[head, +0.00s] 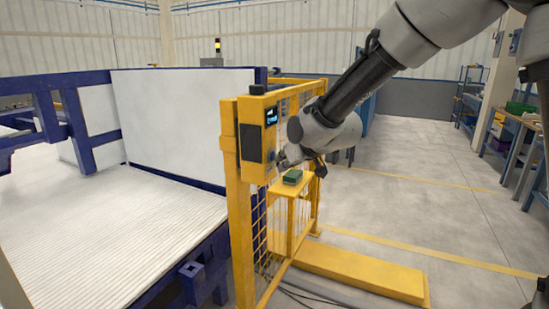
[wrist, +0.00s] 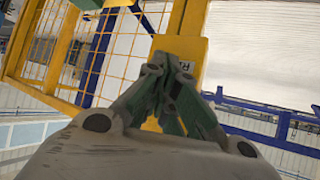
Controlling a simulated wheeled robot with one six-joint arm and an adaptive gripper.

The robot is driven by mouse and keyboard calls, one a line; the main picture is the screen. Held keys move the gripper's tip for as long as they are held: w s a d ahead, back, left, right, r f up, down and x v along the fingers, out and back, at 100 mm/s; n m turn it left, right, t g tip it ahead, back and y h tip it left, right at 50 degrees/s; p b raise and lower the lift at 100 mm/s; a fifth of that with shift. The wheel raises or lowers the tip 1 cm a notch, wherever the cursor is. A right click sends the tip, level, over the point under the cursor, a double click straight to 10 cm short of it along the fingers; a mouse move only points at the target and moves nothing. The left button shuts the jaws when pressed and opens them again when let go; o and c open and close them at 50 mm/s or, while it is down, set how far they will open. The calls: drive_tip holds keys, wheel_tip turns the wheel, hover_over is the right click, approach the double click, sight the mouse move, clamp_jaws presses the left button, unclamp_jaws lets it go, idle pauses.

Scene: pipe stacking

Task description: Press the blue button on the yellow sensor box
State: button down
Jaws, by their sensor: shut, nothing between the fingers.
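The fingers hide the button there.
A yellow mesh fence (head: 300,110) runs behind the box. A white slatted conveyor (head: 110,225) lies left; a yellow floor barrier (head: 365,278) lies at the front.

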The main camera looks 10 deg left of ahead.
drive_tip(key=shift+s+d, duration=0.3)
drive_tip(key=shift+d, duration=0.45)
drive_tip(key=d, duration=0.1)
drive_tip(key=s+d, duration=0.1)
drive_tip(key=d, duration=0.2)
drive_tip(key=shift+s+d, duration=0.35)
idle(0.3)
